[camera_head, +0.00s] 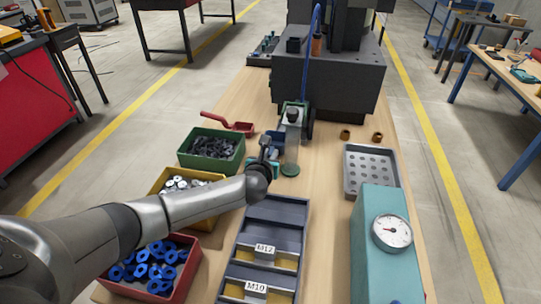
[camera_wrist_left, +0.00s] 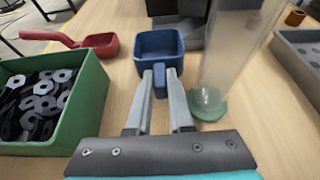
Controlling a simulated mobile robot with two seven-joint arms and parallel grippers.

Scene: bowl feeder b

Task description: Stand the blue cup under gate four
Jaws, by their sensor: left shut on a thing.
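The blue cup (camera_wrist_left: 158,44) is a square, open scoop with a short handle, standing upright beyond my left gripper (camera_wrist_left: 161,82). The gripper's two grey fingers are shut on the cup's handle. In the head view the cup (camera_head: 276,138) is partly hidden behind my left arm and close to a clear upright tube (camera_head: 292,140) with a green foot. The cup seems to be at or just above the table; I cannot tell which. No label for gate four can be read. My right gripper is in neither view.
A red scoop (camera_head: 238,127) and green bin (camera_head: 211,163) of dark nuts stand left of the cup. Yellow and red bins (camera_head: 190,283) are nearer. A grey sorting tray (camera_head: 300,215), holed tray (camera_head: 371,195) and teal dial device (camera_head: 376,262) stand in front and right. A dark machine (camera_head: 335,80) stands behind.

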